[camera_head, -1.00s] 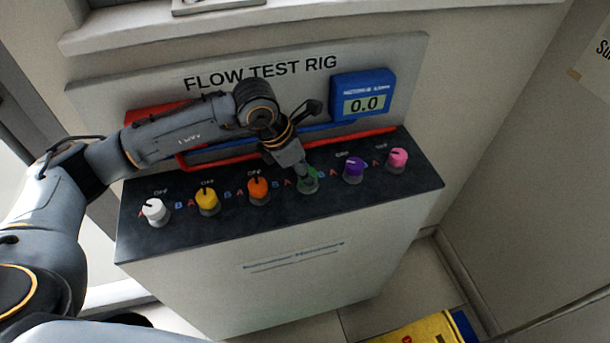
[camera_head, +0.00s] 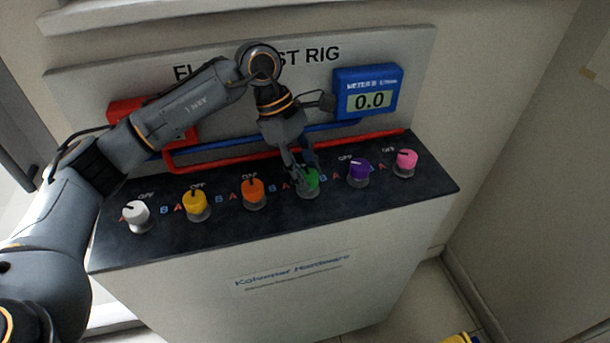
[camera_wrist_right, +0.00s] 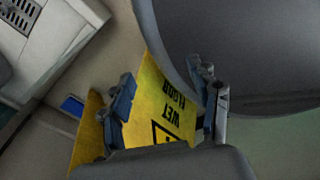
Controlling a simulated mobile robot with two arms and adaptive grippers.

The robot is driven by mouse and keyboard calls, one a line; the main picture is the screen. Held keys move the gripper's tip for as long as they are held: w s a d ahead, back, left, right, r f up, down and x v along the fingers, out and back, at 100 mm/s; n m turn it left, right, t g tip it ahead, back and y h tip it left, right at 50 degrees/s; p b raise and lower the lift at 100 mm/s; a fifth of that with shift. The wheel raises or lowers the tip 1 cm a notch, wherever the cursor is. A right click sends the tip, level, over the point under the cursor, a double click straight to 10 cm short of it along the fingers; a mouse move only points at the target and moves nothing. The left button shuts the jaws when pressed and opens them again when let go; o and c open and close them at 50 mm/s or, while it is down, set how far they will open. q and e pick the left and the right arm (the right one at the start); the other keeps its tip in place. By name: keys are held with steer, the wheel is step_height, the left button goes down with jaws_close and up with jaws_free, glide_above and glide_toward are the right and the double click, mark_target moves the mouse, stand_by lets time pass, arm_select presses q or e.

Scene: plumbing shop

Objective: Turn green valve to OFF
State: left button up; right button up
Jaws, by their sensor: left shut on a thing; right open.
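The green valve (camera_head: 312,181) is a round knob on the dark top of the flow test rig, between the orange and purple knobs. My left gripper (camera_head: 303,180) comes down on it from above and is shut on it. Its fingers cover part of the knob, and the knob's pointer and OFF label cannot be made out. My right gripper (camera_wrist_right: 165,108) shows in the right wrist view, open and empty, away from the rig.
White (camera_head: 136,216), yellow (camera_head: 195,202) and orange (camera_head: 252,191) knobs stand left of the green one; purple (camera_head: 359,172) and pink (camera_head: 405,161) stand right. A blue meter (camera_head: 367,93) reads 0.0. A yellow wet floor sign (camera_wrist_right: 165,95) lies beyond my right fingers.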

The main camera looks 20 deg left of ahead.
arm_select(q)
steer(key=shift+m, duration=0.4)
steer(key=o, duration=1.2)
steer(key=shift+r, duration=0.1)
steer(key=v, duration=0.7)
steer(key=shift+w+r, duration=0.1)
steer(key=shift+r, duration=0.05)
